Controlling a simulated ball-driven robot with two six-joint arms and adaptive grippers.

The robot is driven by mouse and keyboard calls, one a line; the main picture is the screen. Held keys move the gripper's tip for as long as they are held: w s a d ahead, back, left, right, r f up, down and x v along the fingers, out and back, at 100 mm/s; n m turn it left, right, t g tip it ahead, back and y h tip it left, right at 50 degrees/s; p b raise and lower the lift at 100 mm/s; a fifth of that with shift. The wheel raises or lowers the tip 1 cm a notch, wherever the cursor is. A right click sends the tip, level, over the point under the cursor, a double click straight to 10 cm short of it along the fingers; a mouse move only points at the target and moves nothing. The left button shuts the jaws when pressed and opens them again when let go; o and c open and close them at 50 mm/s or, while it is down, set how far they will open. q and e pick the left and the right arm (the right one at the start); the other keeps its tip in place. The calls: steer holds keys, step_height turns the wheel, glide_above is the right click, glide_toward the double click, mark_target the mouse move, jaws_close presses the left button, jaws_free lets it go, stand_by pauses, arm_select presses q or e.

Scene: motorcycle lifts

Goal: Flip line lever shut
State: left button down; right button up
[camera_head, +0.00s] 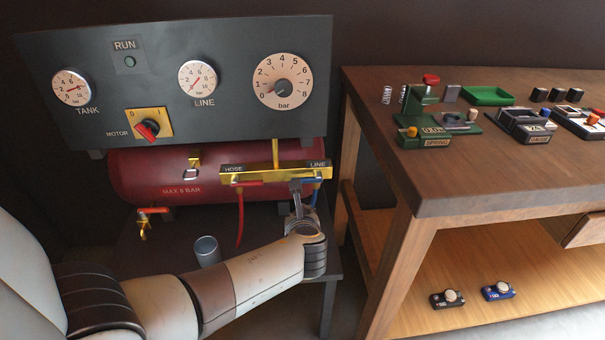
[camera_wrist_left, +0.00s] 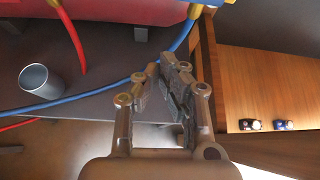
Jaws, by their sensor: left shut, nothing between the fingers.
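The brass manifold (camera_head: 275,172) on the front of the red tank carries the HOSE and LINE labels. The blue line lever (camera_head: 311,180) is under the LINE label, partly hidden by my left gripper, so I cannot tell its exact angle. My left gripper (camera_head: 296,187) is shut and empty, its tips at or just in front of the lever; I cannot tell whether they touch. In the left wrist view the shut fingers (camera_wrist_left: 166,68) point toward the blue hose (camera_wrist_left: 183,38), and the lever does not show. My right gripper is not in view.
The red hose lever (camera_head: 246,183) is left of the line lever. A panel with gauges (camera_head: 283,81) stands above the red tank (camera_head: 145,172). A metal cup (camera_head: 207,250) stands below. A wooden workbench (camera_head: 480,185) is close on the right.

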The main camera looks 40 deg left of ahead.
arm_select(q)
steer(key=v, duration=0.4)
steer(key=shift+w+d+p, duration=0.1)
steer(key=shift+w+p, duration=0.05)
steer(key=shift+p, duration=0.15)
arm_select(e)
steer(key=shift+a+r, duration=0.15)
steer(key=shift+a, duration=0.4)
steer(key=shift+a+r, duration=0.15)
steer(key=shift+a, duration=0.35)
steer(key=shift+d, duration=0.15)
arm_select(q)
steer(key=shift+f, duration=0.1)
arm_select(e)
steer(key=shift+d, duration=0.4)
